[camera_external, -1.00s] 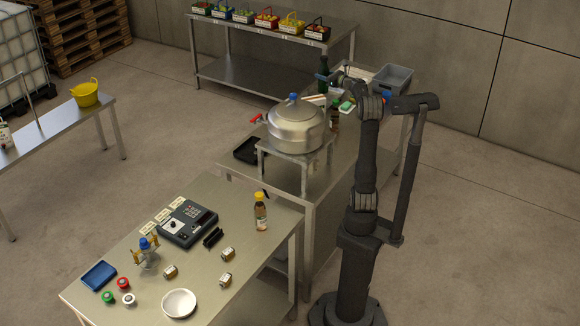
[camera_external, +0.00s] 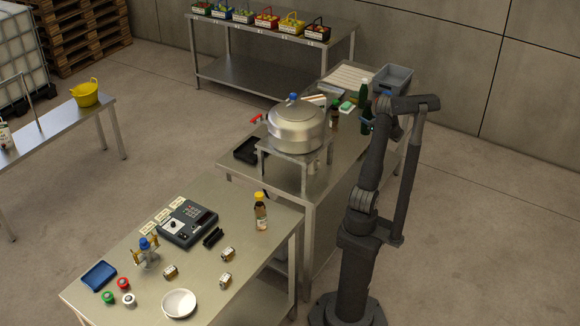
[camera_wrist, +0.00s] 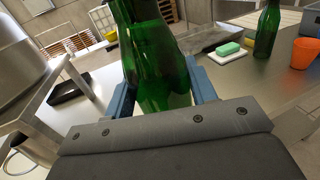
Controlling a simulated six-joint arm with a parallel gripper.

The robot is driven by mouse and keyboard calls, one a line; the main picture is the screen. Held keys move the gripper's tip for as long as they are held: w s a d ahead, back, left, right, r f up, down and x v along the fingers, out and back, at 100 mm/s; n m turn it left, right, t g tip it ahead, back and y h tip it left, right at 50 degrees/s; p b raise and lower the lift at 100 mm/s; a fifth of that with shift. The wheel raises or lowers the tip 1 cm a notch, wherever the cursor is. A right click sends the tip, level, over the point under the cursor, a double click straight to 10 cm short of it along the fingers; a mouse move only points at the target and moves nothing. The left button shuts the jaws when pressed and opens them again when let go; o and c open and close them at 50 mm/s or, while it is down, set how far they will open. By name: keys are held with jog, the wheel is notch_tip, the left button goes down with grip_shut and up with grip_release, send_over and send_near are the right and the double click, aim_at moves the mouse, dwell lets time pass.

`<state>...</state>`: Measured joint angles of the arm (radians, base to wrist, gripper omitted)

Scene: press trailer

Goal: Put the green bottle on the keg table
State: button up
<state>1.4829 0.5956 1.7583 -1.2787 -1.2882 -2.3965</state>
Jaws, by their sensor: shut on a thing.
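My gripper (camera_external: 366,121) is shut on a green bottle (camera_wrist: 160,65), whose body is between the blue fingers in the wrist view; its top and base are out of that view. In the external view the green bottle (camera_external: 364,92) is upright at the right side of the keg table (camera_external: 346,152). Whether its base touches the table is hidden. A second green bottle (camera_wrist: 267,32) stands farther right in the wrist view. The silver keg (camera_external: 297,127) sits on a small metal stand on the keg table; it also shows at the left in the wrist view (camera_wrist: 18,62).
A black tray (camera_external: 250,151) lies left of the keg. A brown bottle (camera_external: 335,115), a green sponge (camera_wrist: 228,48), an orange cup (camera_wrist: 300,54) and a grey bin (camera_external: 391,79) are toward the back. The front table (camera_external: 225,265) holds several small items.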

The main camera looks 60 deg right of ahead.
jog(key=w+f, duration=0.9)
jog(key=shift+w+a+f, duration=0.2)
jog(key=shift+w+f, duration=0.1)
jog(key=shift+f, duration=0.05)
jog(key=shift+f, duration=0.1)
jog(key=o, duration=1.2)
jog(key=shift+o, duration=0.2)
jog(key=v, duration=1.2)
